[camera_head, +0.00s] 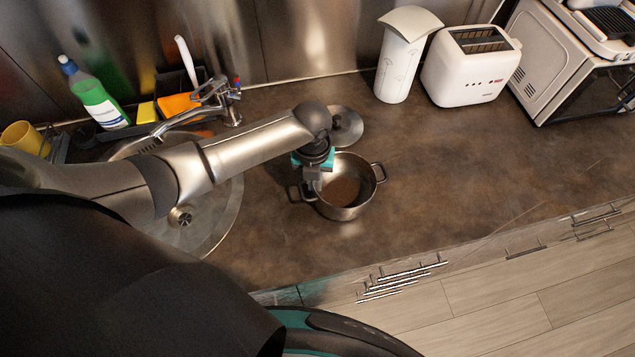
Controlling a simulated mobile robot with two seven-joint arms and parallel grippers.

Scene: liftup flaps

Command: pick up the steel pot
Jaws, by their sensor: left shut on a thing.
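The steel pot (352,207) stands on the brown counter, right of the sink, with one dark handle on its left and one on its right. It is open at the top, and its inside looks brownish. My left arm reaches in from the left, and my left gripper (312,184) is at the pot's left rim, near the left handle. The gripper is shut on the pot's near-left edge; the exact contact is partly hidden by the wrist. A round steel lid (349,127) lies on the counter just behind the pot. My right gripper is not in view.
A round sink (222,225) with a tap (185,115) is on the left. Behind it are a green bottle (98,98) and sponges. A white canister (398,68), a toaster (470,72) and a white oven (560,68) stand at the back right. The counter (460,165) right of the pot is clear.

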